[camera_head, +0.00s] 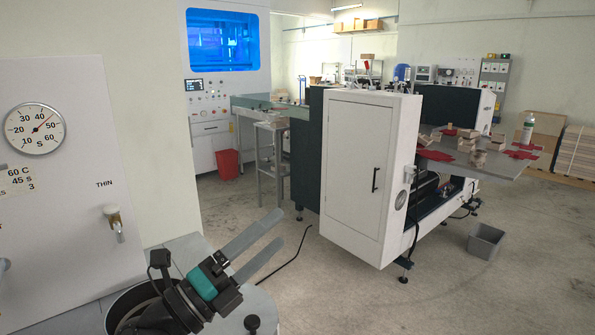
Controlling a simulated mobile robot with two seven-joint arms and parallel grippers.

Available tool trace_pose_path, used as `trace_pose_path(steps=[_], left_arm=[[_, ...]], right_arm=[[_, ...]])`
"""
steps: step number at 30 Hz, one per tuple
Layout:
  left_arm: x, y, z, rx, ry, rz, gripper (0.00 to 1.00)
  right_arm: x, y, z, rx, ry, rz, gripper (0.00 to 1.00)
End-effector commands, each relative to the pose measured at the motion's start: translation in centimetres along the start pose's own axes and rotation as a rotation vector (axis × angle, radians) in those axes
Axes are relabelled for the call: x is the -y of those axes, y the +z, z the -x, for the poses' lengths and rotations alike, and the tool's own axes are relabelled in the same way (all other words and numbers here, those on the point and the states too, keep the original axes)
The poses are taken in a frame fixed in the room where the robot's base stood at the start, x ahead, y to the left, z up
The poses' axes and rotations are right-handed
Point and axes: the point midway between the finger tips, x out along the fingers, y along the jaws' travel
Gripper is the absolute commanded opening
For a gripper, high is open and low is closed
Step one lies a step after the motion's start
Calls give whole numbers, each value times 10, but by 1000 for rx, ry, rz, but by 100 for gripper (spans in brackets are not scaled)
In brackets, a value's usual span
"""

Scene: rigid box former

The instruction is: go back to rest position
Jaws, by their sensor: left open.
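My left gripper (264,247) shows at the lower left, with two long grey fingers spread apart and nothing between them. It points up and to the right, above a grey rounded top with a dark round opening (118,306) beside a white panel. My right gripper is out of view.
A white machine cabinet (361,169) stands in the middle, with a grey table (500,163) holding red sheets and wooden blocks at its right. A grey bin (485,241) and a red bin (227,164) stand on the floor. A black cable crosses the floor. The front floor is clear.

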Motion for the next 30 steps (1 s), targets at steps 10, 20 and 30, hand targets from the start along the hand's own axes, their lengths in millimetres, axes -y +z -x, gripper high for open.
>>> trace_pose_path(steps=[10, 20, 30], left_arm=[[-62, 45, 82, 678, 148, 661, 100], [-148, -23, 218, 1261, 515, 1240, 100], [-154, -144, 318, 1632, 946, 1603, 100]], right_arm=[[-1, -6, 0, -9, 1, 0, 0], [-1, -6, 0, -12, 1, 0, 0], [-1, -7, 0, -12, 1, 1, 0]])
